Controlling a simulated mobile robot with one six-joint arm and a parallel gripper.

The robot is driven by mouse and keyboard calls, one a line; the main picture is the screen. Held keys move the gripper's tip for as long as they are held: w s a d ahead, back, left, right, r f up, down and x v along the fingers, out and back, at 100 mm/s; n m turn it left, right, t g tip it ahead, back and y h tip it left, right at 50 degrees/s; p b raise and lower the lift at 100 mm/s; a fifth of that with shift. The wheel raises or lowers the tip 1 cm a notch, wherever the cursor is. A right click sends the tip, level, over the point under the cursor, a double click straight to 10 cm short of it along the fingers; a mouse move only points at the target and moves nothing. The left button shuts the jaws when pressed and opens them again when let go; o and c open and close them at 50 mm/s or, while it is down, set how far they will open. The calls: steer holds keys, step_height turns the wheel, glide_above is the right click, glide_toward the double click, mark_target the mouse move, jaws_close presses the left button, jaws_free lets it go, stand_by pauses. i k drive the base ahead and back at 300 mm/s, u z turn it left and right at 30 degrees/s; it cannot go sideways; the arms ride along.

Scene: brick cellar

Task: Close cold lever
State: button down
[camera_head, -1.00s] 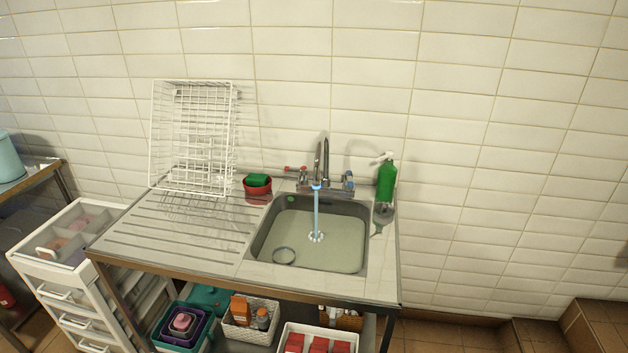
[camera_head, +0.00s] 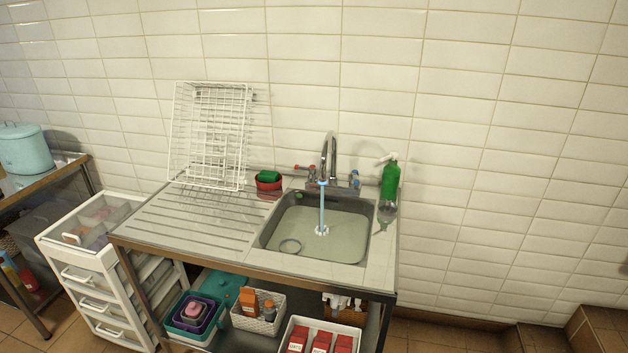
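The cold lever is the blue-marked handle (camera_head: 354,179) on the right side of the chrome faucet (camera_head: 329,158). A red-marked lever (camera_head: 305,169) is on its left side. A stream of water (camera_head: 322,207) runs from the spout into the metal sink (camera_head: 369,222), where some water stands. My gripper is not in view, and nothing touches the levers.
A green spray bottle (camera_head: 390,182) stands close to the right of the cold lever. A red bowl with a green sponge (camera_head: 268,180) and a white wire rack (camera_head: 209,137) are left of the faucet. A white drawer cart (camera_head: 92,283) stands left of the counter.

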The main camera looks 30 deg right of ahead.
mark_target(355, 174)
steer(key=u, duration=0.65)
steer(key=i, duration=0.95)
steer(key=u, duration=0.2)
